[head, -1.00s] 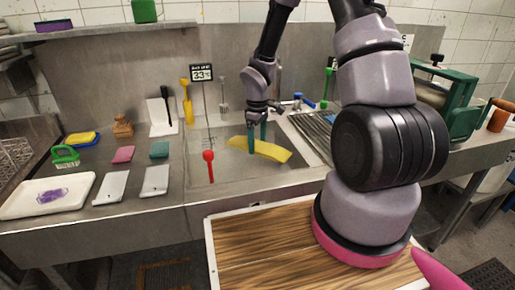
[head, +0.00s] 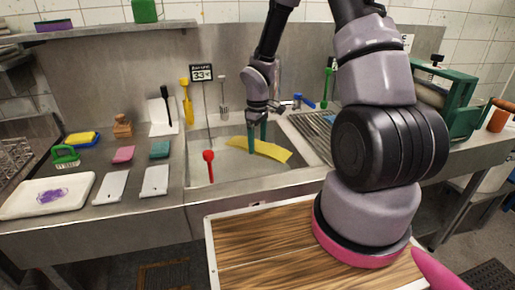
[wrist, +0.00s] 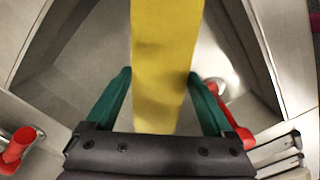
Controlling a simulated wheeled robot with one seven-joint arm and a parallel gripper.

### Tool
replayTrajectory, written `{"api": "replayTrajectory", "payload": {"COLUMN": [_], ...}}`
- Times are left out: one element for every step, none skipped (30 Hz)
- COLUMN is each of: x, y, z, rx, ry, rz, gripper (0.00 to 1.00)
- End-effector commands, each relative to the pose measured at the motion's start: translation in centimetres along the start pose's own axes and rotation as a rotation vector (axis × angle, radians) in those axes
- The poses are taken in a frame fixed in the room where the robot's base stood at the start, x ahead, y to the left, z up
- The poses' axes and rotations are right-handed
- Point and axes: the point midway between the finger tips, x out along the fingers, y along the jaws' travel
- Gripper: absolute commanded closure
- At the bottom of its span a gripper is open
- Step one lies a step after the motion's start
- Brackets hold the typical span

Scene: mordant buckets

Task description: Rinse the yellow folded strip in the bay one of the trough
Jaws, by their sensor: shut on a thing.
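The yellow folded strip (head: 272,151) is in my gripper (head: 257,136), over the metal basin of the trough (head: 235,187) in the head view. In the wrist view the strip (wrist: 165,50) runs between the two green fingers of my gripper (wrist: 159,76), which are shut on it. The strip lies nearly level, its right end a little lower in the head view. Whether it touches the basin floor or any water I cannot tell. A small sign reading 33 (head: 202,73) stands behind the basin.
A red ladle-like tool (head: 209,156) stands at the basin's left front. A ribbed drainboard (head: 315,128) lies to the right. The left counter holds a white tray (head: 25,203), a green-handled brush (head: 66,156), and several pads and plates. A wood-topped surface (head: 265,245) is in front.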

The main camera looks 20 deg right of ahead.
Motion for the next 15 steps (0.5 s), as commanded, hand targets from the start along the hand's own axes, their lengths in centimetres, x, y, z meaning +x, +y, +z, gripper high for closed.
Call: {"api": "replayTrajectory", "payload": {"x": [0.0, 0.0, 0.0, -0.1, -0.2, -0.5, -0.7, -1.0, -1.5, -1.8, -2.0, -2.5, -2.8, -3.1, -3.5], "y": [0.0, 0.0, 0.0, 0.0, 0.0, 0.1, 0.1, 0.1, 0.1, 0.1, 0.1, 0.1, 0.1, 0.1, 0.1], "z": [0.0, 0.0, 0.0, 0.0, 0.0, 0.0, 0.0, 0.0, 0.0, 0.0, 0.0, -0.1, 0.0, 0.0, 0.0], "rx": [0.0, 0.0, 0.0, 0.0, 0.001, 0.001, 0.001, 0.001, 0.002, 0.003, 0.002, 0.0, 0.0, 0.001, 0.002], "ry": [0.0, 0.0, 0.0, 0.0, 0.001, 0.001, 0.001, 0.002, 0.003, 0.002, 0.002, 0.003, 0.002, 0.002, 0.002], "rz": [0.0, 0.0, 0.0, 0.0, 0.001, 0.001, 0.001, 0.002, 0.002, 0.002, 0.002, 0.002, 0.002, 0.002, 0.002], "gripper": [0.74, 0.74, 0.74, 0.74, 0.74, 0.74, 0.74, 0.74, 0.74, 0.74, 0.74, 0.74, 0.74, 0.74, 0.74]}}
